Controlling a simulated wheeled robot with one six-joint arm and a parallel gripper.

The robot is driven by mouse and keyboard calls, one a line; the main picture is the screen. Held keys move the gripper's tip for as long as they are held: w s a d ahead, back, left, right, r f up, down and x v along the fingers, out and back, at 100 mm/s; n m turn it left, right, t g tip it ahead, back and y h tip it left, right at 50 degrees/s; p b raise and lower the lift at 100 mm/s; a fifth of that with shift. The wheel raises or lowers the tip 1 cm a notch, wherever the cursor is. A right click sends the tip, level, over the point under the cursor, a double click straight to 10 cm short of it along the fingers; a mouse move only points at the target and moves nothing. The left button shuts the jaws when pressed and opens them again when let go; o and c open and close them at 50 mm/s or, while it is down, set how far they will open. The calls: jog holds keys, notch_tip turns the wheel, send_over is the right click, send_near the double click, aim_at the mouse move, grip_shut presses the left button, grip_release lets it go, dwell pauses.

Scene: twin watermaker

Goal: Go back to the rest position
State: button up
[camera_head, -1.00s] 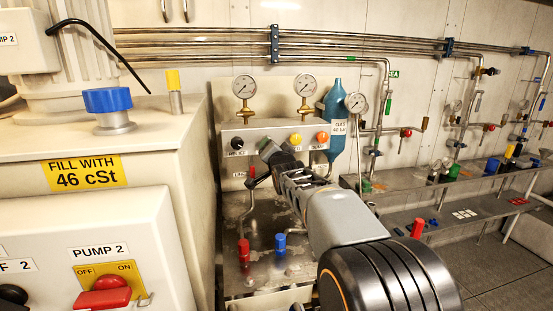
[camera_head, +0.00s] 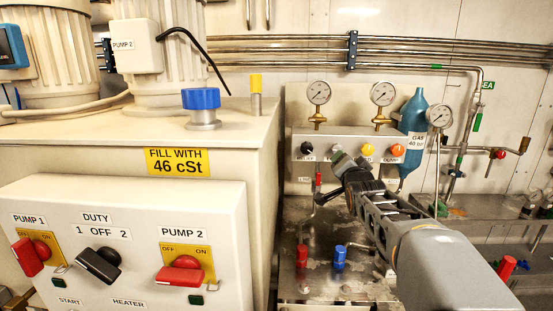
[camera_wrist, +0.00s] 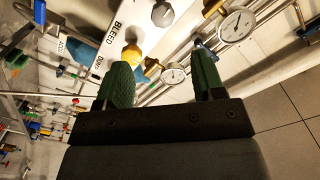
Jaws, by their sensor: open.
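My gripper (camera_head: 345,165) is at the end of my grey arm, in front of the small panel (camera_head: 316,146) with knobs in the head view. In the wrist view its two green fingers (camera_wrist: 160,85) stand apart with nothing between them. The yellow knob (camera_head: 368,150) and the orange knob (camera_head: 398,150) are just right of the gripper, and the black knob (camera_head: 307,148) is left of it. Whether the gripper touches the panel cannot be told from the head view. A yellow knob (camera_wrist: 131,55) shows beyond the fingers in the wrist view.
A cabinet with a blue cap (camera_head: 201,99) and a switch box (camera_head: 130,215) fill the left. Red (camera_head: 302,256) and blue (camera_head: 340,258) valves are below. A shelf runs right.

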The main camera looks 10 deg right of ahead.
jog(key=s+a+f+n+g+y+p, duration=0.25)
jog(key=s+f+n+g, duration=0.35)
jog(key=s+f+g, duration=0.6)
jog(key=s+a+n+g+p, duration=0.1)
jog(key=s+a+n+p, duration=0.1)
jog(key=s+a+p, duration=0.2)
jog(key=s+a+n+y+p, duration=0.1)
jog(key=s+a+p, duration=0.4)
jog(key=s, duration=0.6)
jog(key=shift+a+r+n+g, duration=0.25)
jog(key=shift+n+g, duration=0.15)
jog(key=shift+n, duration=0.5)
